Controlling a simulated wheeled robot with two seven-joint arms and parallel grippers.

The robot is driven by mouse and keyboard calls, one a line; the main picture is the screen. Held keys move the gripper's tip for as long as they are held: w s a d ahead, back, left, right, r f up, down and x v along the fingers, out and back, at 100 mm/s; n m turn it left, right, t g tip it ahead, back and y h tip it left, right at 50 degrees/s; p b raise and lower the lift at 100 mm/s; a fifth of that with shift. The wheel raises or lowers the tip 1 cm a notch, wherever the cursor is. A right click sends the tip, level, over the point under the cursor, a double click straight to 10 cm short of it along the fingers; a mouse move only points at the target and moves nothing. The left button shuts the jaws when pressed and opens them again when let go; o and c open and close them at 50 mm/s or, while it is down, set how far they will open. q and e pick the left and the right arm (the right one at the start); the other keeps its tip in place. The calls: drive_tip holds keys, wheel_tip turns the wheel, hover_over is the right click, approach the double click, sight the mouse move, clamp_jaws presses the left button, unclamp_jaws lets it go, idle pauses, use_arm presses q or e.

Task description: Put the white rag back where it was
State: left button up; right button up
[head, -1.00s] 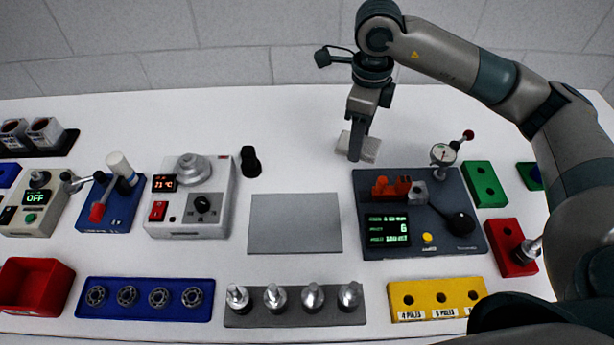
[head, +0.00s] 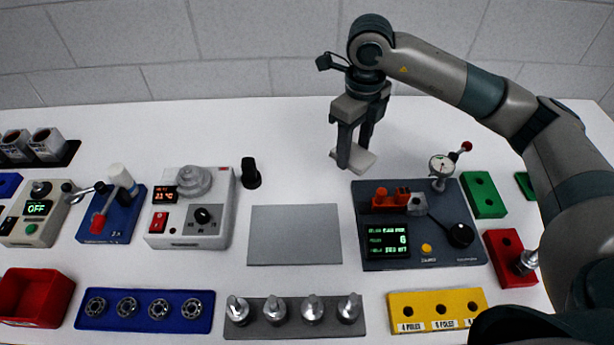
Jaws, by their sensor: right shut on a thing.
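The white rag (head: 364,161) is a small pale folded piece at the back of the white table, behind the gauge station. My right gripper (head: 353,158) points down over it with its two dark fingers apart, one on either side of the rag's near part, and is shut on it. The rag is at or very near the table top; I cannot tell if it touches. My left gripper is not in view.
The dark gauge station (head: 425,252) with a dial gauge (head: 441,166) stands just in front and right. The table behind and left of the rag is clear.

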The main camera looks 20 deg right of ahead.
drive_tip(key=w+a+f+p, duration=0.1)
drive_tip(key=a+f, duration=0.1)
drive_tip(key=a, duration=0.1)
drive_tip(key=w+a+f+p, duration=0.1)
drive_tip(key=a+f, duration=0.1)
drive_tip(key=a, duration=0.1)
drive_tip(key=w+a+f+p, duration=0.1)
drive_tip(key=a+p, duration=0.1)
drive_tip(key=a, duration=0.1)
drive_tip(key=shift+w+a+f, duration=0.15)
drive_tip(key=shift+w+f, duration=0.1)
drive_tip(key=shift+f, duration=0.25)
wheel_tip(320, 180, down, 3)
drive_tip(key=shift+p, duration=1.15)
drive_tip(key=shift+f, duration=0.45)
drive_tip(key=shift+f, duration=0.1)
